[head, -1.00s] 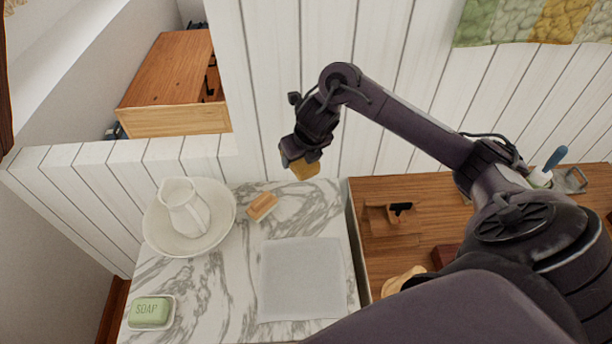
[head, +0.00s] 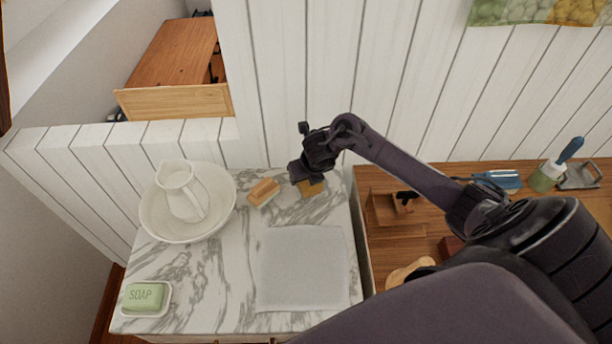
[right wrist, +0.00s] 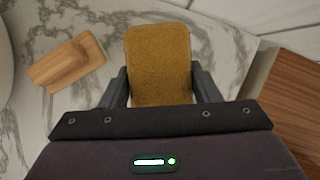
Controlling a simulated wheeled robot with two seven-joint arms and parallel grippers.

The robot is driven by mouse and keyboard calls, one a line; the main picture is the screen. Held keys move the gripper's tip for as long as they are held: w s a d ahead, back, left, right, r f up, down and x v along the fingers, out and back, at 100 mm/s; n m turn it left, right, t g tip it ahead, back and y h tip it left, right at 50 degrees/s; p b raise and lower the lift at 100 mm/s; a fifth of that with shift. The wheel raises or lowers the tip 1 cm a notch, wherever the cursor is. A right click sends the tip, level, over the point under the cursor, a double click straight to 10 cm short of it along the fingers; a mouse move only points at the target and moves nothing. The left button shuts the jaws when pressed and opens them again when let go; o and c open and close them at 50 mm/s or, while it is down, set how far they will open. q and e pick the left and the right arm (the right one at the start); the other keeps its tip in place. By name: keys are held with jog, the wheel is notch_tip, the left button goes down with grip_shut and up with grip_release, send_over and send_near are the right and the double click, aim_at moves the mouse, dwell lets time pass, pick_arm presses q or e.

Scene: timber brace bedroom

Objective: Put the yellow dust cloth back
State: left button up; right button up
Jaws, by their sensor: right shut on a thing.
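The yellow dust cloth (right wrist: 159,62) is a mustard, block-like folded piece between the fingers of my right gripper in the right wrist view. In the head view the cloth (head: 311,187) shows below my right gripper (head: 310,181), over the back right of the marble top (head: 210,280). The right gripper is shut on it. I cannot tell whether the cloth touches the marble. My left gripper is not in view.
A wooden-backed brush (head: 263,193) lies left of the cloth, beside a white basin with a pitcher (head: 183,190). A grey mat (head: 302,268) lies in front. Green soap (head: 144,297) sits front left. The wooden desk at right holds a small wooden stand (head: 390,210).

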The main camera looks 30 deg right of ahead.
aim_at(306, 183)
notch_tip(306, 183, down, 4)
jog(key=shift+r, duration=0.15)
jog(key=o, duration=1)
jog(key=shift+c, duration=0.2)
jog(key=shift+r, duration=0.15)
jog(key=p+v, duration=0.1)
jog(key=v, duration=1)
jog(key=shift+r, duration=0.2)
jog(key=shift+s+r, duration=0.2)
